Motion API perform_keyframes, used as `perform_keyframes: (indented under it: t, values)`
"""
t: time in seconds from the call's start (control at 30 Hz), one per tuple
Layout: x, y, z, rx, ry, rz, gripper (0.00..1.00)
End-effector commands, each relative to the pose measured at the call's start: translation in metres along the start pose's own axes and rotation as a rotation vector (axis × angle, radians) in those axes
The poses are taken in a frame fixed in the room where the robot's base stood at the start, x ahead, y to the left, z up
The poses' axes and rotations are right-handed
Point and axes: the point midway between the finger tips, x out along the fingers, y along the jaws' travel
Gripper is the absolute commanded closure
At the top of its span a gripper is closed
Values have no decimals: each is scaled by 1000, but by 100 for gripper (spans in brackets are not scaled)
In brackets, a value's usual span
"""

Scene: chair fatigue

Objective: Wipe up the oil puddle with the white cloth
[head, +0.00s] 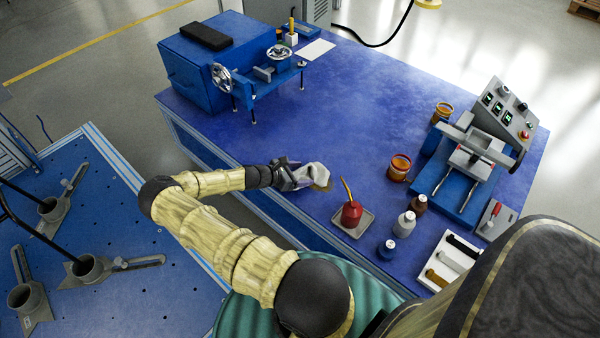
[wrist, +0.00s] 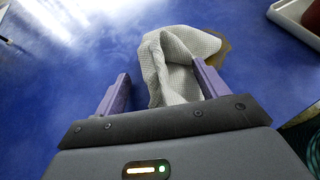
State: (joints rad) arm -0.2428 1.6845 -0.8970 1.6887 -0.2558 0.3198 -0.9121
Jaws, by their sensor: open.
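The white cloth (wrist: 172,62) lies crumpled on the blue table in the wrist view, between and just beyond my fingers, nearer the right one. It also shows at my gripper's end in the head view (head: 313,173). My gripper (wrist: 160,88) is open, with its two purple fingers apart. The right finger is close to the cloth; I cannot tell whether it touches. The brownish oil puddle (wrist: 218,48) shows at the cloth's right edge, partly hidden under or behind it. A small part of the puddle also shows in the head view (head: 322,188).
A red oil can (head: 351,214) stands on a grey tray (head: 366,217) right of the puddle. Bottles (head: 404,225) and an orange-brown tin (head: 399,167) stand farther right. A blue machine (head: 210,65) sits at the back left. The table's middle (head: 350,100) is clear.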

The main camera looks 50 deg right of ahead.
Motion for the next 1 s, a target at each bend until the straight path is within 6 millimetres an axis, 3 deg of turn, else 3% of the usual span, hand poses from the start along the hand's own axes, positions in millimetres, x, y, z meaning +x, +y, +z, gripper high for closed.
perform_keyframes:
  t: [0.07, 0.7, 1.0]
  values:
    - [1, 0, -1, 0, 0, 0, 32]
    - [0, 0, -2, 0, 2, 1, 100]
    - [0, 0, -2, -1, 3, 2, 100]
